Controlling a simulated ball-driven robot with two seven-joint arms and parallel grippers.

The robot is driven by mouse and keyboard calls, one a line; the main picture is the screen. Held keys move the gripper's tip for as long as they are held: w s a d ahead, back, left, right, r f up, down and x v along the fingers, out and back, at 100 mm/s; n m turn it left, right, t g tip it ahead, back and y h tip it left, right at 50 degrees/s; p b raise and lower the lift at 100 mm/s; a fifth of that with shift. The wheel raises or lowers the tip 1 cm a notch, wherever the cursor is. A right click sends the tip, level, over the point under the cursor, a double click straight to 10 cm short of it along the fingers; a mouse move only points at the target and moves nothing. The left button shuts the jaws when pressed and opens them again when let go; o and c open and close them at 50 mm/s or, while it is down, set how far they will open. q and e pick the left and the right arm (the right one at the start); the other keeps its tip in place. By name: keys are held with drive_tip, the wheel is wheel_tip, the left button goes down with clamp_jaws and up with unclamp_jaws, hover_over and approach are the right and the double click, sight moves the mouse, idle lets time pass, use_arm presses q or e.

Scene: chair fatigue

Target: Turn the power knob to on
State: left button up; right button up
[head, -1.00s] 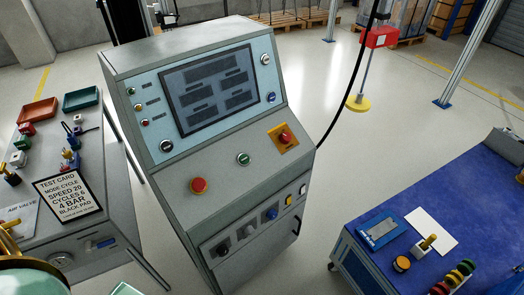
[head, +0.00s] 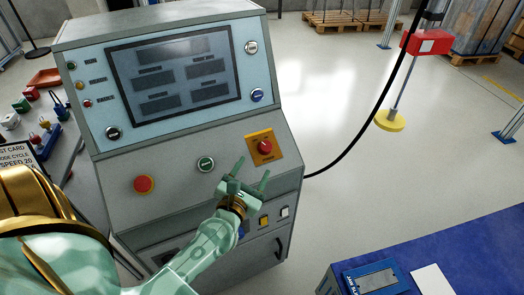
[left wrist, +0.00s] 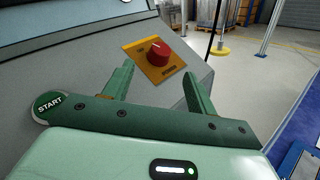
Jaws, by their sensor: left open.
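The power knob (head: 265,147) is a red knob on a square yellow plate on the right of the console's sloped panel. It also shows in the left wrist view (left wrist: 158,54), with a pale mark on its face; the plate's lettering is too small to read. My left gripper (head: 251,172) is open and empty, just below and in front of the knob. In the left wrist view its two fingers (left wrist: 157,72) stand apart on either side below the knob, not touching it. My right gripper is out of view.
The green START button (head: 206,164) and a red mushroom button (head: 144,184) sit left of the knob. A screen (head: 174,72) is above. A black cable (head: 372,135) leaves the console's right side. A blue table (head: 440,245) stands at lower right.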

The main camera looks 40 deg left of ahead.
sight(264, 150)
use_arm(q)
drive_tip(key=x, duration=0.8)
drive_tip(key=shift+f, duration=0.15)
drive_tip(key=c, duration=1)
